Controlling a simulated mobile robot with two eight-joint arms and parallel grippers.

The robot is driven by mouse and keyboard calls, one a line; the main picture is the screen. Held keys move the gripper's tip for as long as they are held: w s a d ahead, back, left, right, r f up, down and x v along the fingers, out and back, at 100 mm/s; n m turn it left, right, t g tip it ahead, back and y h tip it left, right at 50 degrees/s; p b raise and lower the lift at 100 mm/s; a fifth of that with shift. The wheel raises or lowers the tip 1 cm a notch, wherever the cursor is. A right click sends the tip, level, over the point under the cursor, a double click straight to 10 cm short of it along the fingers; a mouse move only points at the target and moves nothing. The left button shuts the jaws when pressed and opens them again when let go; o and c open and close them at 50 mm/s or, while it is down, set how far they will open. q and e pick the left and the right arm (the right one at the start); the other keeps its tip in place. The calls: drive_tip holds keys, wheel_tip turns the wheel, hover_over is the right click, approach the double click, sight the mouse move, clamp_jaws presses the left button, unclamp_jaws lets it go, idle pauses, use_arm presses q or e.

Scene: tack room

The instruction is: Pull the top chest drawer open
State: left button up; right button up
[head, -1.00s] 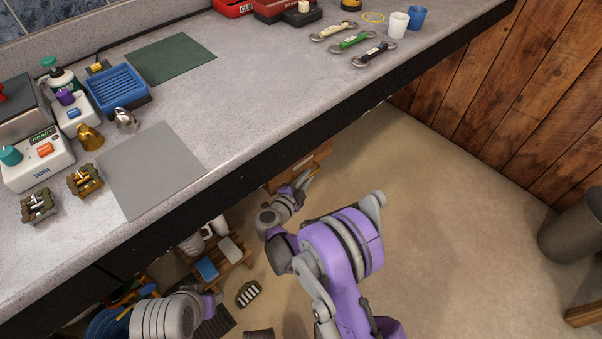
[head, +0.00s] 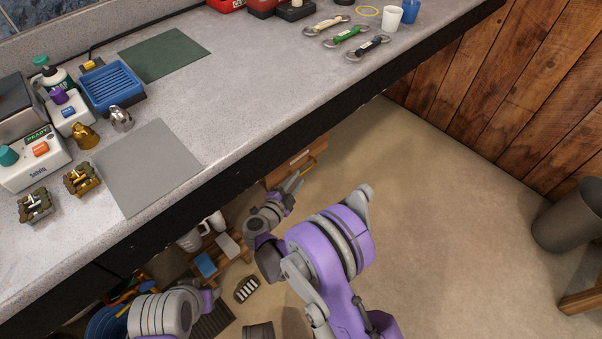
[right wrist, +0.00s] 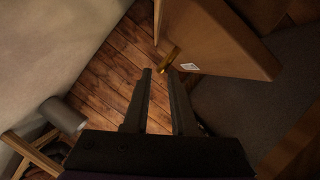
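The wooden chest (head: 300,161) stands below the counter in the head view, mostly hidden by the counter edge. A brown front panel (right wrist: 222,45) with a small white label fills the upper right of the right wrist view. A brass-coloured handle (right wrist: 170,56) sticks out from it. My right gripper (right wrist: 159,72) is open, with its fingertips just short of the handle as seen there; I cannot tell whether they touch it. My right gripper (head: 297,181) also shows in front of the chest in the head view. I cannot make out my left gripper.
The grey counter (head: 235,95) overhangs the chest and carries several tools, mats and cups. A wooden rack (head: 233,257) with bottles and a blue item stands under it, left of the chest. A dark bin (head: 568,222) stands far right. Open floor lies between.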

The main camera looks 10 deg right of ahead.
drive_tip(key=v, duration=0.6)
drive_tip(key=shift+s+a, duration=0.15)
drive_tip(key=shift+s, duration=0.05)
